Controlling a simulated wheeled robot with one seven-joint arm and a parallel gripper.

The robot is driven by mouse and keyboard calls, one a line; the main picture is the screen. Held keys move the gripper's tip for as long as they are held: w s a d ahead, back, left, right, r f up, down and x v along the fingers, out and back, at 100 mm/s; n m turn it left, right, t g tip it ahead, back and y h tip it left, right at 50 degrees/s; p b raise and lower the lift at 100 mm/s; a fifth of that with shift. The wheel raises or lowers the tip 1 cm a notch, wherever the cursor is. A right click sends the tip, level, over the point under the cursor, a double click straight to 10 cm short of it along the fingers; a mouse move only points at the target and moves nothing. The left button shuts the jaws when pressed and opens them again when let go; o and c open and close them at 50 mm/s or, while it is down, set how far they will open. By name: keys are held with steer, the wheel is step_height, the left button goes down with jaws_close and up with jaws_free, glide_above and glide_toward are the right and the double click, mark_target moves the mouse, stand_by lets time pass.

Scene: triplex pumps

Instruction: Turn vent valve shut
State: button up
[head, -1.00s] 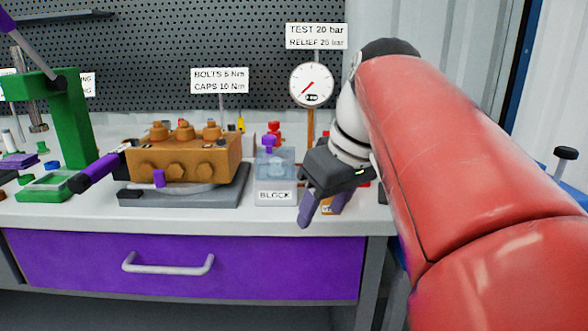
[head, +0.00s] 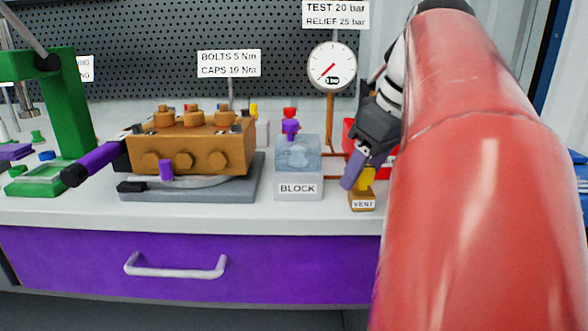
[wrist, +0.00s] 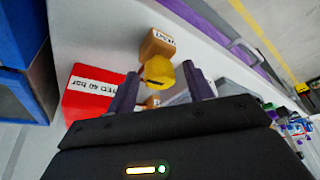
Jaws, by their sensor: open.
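The vent valve is a small brown block (head: 362,198) with a "VENT" label and a yellow handle (head: 367,178) on top. It stands near the bench's front edge, right of the clear block. My gripper (head: 356,172) is open, with its purple fingers pointing down at the handle. In the wrist view, the yellow handle (wrist: 159,74) lies between the fingertips of my gripper (wrist: 163,80), with a gap visible on both sides. The labelled brown block (wrist: 157,46) shows beyond it. My arm and gripper hide part of the valve in the head view.
A clear-topped block labelled "BLOCK" (head: 298,188) stands left of the valve. A red box (wrist: 88,97) is close beside my gripper. A gauge (head: 332,66) stands behind. The brown pump (head: 190,150) sits further left on a grey base.

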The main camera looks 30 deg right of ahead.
steer(key=shift+f, duration=0.25)
steer(key=shift+c, duration=0.3)
steer(key=c, duration=0.9)
